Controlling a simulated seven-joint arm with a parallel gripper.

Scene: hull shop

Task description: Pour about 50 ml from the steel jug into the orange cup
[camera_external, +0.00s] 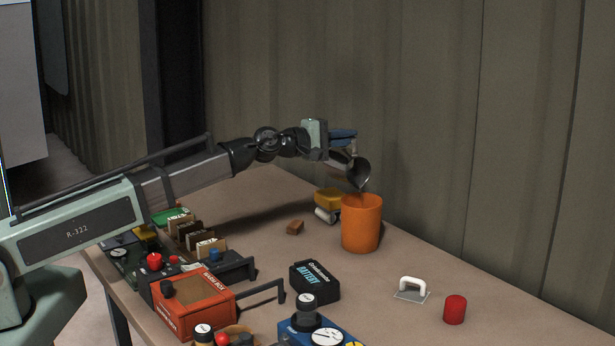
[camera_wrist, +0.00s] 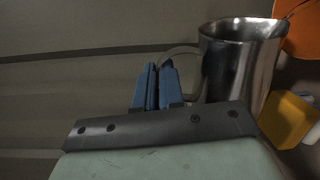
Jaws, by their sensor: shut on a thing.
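The steel jug (camera_external: 358,173) is held up and tilted, its mouth down to the right over the orange cup (camera_external: 361,225). A thin brownish stream shows between the jug's lip and the cup's opening. The cup stands upright on the table; its inside and level are hidden. My gripper (camera_external: 346,138) is shut on the jug's handle. In the wrist view, the blue fingers of my gripper (camera_wrist: 157,88) meet at the handle, the jug (camera_wrist: 238,70) is to their right, and part of the orange cup (camera_wrist: 303,38) shows at the top right corner.
A yellow object (camera_external: 328,198) and a white roll (camera_external: 325,215) lie left of the cup. A red box (camera_external: 193,302) and other gear crowd the front left.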

